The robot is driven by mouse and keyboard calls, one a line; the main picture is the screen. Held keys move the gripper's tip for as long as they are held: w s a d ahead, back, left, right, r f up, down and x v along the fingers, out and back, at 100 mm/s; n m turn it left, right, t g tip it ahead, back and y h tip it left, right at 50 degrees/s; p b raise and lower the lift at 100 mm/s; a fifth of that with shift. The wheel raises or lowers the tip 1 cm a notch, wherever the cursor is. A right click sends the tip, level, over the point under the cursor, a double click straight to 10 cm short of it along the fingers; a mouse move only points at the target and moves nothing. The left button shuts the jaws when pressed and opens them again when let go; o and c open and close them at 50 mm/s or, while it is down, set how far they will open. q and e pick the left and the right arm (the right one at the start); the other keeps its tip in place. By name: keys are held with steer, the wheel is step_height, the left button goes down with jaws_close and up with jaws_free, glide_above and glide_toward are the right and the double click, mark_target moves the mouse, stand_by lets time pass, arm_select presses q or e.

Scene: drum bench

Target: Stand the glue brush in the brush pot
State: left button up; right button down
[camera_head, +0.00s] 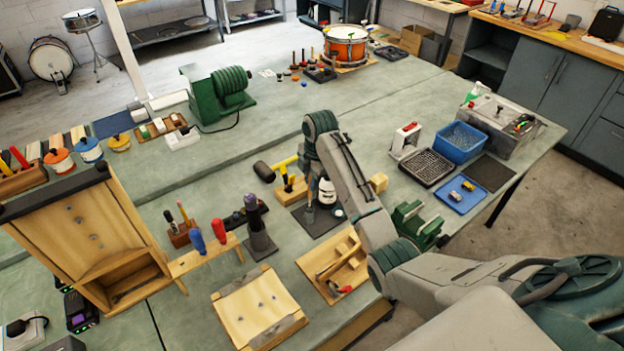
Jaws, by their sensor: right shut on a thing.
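My right arm comes in from the right, bends over the bench and points down at its far end. My right gripper (309,190) is small and partly hidden by my own arm. It is shut on a thin upright item that looks like the glue brush (310,213), low over a dark mat (318,229). I cannot tell for sure which vessel is the brush pot, or whether the brush tip touches anything. My left gripper is not in view.
A yellow-handled mallet (276,166) and wooden block are left of the gripper. A dark cone-shaped stand (258,234) and a wooden rack with screwdrivers (205,252) stand further left. A wooden tray (334,267) lies in front; a green vise (416,225) is right.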

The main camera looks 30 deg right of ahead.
steer(key=shift+f+b, duration=0.6)
steer(key=shift+f, duration=1.8)
steer(key=c, duration=1.3)
jaws_free()
steer(key=shift+c, duration=0.2)
steer(key=shift+r, duration=0.1)
steer(key=shift+r+b, duration=0.3)
steer(key=shift+r, duration=0.1)
steer(key=r, duration=0.1)
steer(key=r+b, duration=0.1)
steer(key=r, duration=0.3)
steer(key=shift+s+d+r, duration=0.2)
steer(key=shift+s+d, duration=0.05)
steer(key=shift+s+d+r+p, duration=0.15)
steer(key=shift+r+p, duration=0.55)
steer(key=shift+r, duration=0.45)
steer(key=shift+s+r+p, duration=0.15)
steer(key=shift+r+p, duration=0.5)
steer(key=shift+r, duration=0.45)
steer(key=shift+f, duration=0.1)
